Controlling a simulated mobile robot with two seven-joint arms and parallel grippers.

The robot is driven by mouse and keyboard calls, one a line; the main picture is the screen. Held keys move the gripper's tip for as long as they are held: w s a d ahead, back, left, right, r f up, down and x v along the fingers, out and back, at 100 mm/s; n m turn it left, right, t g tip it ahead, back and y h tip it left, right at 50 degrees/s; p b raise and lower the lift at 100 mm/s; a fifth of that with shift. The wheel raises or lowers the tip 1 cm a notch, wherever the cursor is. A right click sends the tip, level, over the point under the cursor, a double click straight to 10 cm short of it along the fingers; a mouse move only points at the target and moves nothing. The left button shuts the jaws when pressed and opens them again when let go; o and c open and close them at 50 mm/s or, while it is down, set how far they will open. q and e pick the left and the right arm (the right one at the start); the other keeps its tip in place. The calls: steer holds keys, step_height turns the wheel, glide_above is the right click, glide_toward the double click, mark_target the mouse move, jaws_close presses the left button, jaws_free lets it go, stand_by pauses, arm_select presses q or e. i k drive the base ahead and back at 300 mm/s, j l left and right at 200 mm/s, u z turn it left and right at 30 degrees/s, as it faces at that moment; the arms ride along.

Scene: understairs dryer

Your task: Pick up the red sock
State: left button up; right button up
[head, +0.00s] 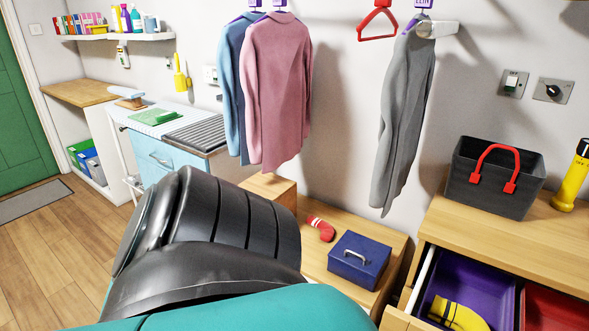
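The red sock (324,231) lies on a low wooden bench (313,261) below the hanging clothes, a little left of a dark blue box. It has a lighter striped cuff at its left end. A large black and teal arm link of mine fills the lower middle of the head view and stands in front of the bench's left part. Neither of my grippers is in view, so I cannot see what they hold.
The blue box (359,259) with a metal handle stands close right of the sock. A wooden dresser (500,235) at right has an open drawer with a purple compartment (480,284) holding a yellow striped item (455,315). A dark basket (494,178) stands on top.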

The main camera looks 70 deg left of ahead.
mark_target(328, 231)
steer(key=u, duration=2.2)
steer(key=z, duration=2.2)
steer(key=u, duration=2.2)
steer(key=i+j, duration=0.1)
steer(key=u, duration=0.05)
